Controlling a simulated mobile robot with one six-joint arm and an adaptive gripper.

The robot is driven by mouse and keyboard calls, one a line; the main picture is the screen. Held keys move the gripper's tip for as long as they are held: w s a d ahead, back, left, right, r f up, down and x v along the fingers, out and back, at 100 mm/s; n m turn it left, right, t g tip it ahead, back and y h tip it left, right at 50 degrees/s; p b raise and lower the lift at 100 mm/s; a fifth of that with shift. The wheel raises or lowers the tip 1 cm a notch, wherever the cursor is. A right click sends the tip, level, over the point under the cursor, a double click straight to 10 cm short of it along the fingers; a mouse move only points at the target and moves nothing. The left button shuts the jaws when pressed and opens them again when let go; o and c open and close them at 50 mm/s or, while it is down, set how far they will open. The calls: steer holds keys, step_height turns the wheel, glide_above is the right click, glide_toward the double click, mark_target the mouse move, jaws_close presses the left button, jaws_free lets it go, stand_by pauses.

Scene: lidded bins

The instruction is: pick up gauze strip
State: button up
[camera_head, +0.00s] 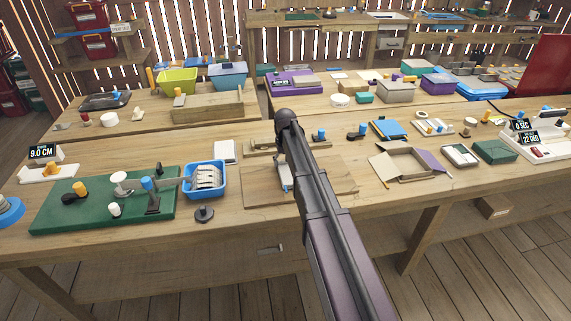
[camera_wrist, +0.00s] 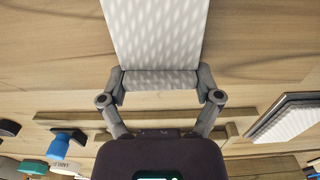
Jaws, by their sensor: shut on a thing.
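In the wrist view, my gripper (camera_wrist: 162,82) is shut on a white, dimpled gauze strip (camera_wrist: 154,32). The strip runs from between the fingers out past the top edge of the picture, so its far end is hidden. Bare wood lies behind it. In the head view, my arm covers much of the gripper; a small pale shape (camera_head: 284,174) shows beside the arm above a wooden board, and I cannot tell whether it is strip or finger. A blue bin (camera_head: 187,190) left of my arm holds several white strips.
A green mat (camera_head: 65,212) with knobs and a clamp lies left of the blue bin. A dark round knob (camera_head: 204,214) stands in front of the bin. An open cardboard box (camera_head: 407,164) is to the right. The wooden board (camera_head: 255,198) under my gripper looks mostly clear.

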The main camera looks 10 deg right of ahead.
steer(key=shift+r+p, duration=1.6)
steer(key=shift+r, duration=0.15)
steer(key=s, duration=0.5)
steer(key=s+d, duration=0.1)
steer(key=s, duration=0.4)
steer(key=s+r+p, duration=0.1)
steer(key=s, duration=0.5)
steer(key=shift+d, duration=0.25)
